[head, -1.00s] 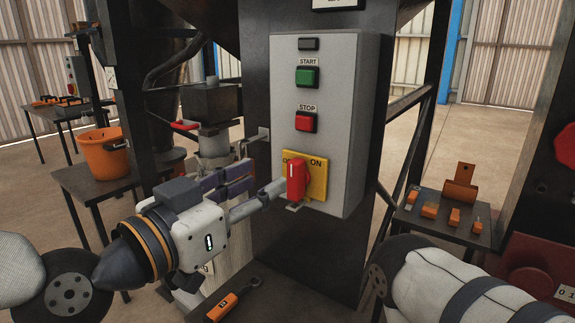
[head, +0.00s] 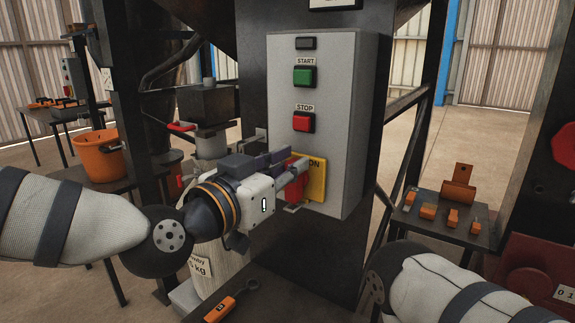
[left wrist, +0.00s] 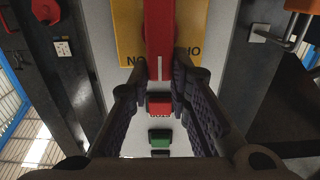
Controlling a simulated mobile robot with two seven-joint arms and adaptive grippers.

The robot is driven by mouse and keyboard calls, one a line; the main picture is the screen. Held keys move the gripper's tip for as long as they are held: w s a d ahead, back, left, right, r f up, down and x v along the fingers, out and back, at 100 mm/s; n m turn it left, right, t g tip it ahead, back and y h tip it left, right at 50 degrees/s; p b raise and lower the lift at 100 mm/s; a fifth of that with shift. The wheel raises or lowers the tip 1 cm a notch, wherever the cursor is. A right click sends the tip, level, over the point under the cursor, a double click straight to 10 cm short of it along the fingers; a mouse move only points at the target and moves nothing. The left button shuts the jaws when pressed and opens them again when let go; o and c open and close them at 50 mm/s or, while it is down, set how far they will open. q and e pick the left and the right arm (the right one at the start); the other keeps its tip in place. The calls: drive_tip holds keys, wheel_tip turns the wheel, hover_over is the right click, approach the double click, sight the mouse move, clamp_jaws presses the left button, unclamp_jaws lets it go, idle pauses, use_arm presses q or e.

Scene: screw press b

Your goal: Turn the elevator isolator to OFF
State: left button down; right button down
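The isolator has a red handle (head: 293,187) on a yellow plate (head: 317,182), low on the grey control box. The handle stands upright, and "ON" shows at the plate's upper right. My left gripper (head: 296,172) is at the handle and covers part of it in the head view. In the left wrist view, the open fingers (left wrist: 161,76) lie on either side of the red handle (left wrist: 158,35), which has a white line on it. I cannot tell whether the fingers touch it. My right gripper is out of view; only part of that arm shows.
A green START button (head: 305,76) and a red STOP button (head: 303,121) sit above the isolator on the control box (head: 345,120). A table with orange parts (head: 459,185) stands at right.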

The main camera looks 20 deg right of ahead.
use_arm(q)
drive_tip(key=n, duration=0.2)
drive_tip(key=w+n, duration=0.1)
drive_tip(key=shift+a+f+n, duration=0.15)
drive_tip(key=shift+a+n, duration=0.25)
drive_tip(key=f+n+b, duration=0.1)
drive_tip(key=n, duration=0.3)
drive_tip(key=w+a+f+n, duration=0.1)
drive_tip(key=n, duration=0.4)
drive_tip(key=f+n+b, duration=0.1)
drive_tip(key=n, duration=0.3)
drive_tip(key=shift+w+a+n+b, duration=0.15)
drive_tip(key=shift+w+n+b, duration=0.15)
drive_tip(key=shift+n+b, duration=0.1)
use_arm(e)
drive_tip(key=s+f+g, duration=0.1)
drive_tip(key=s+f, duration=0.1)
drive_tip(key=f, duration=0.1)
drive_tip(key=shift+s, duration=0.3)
use_arm(q)
drive_tip(key=shift+f+n, duration=0.1)
drive_tip(key=shift+n, duration=0.2)
drive_tip(key=c, duration=1.5)
unclamp_jaws()
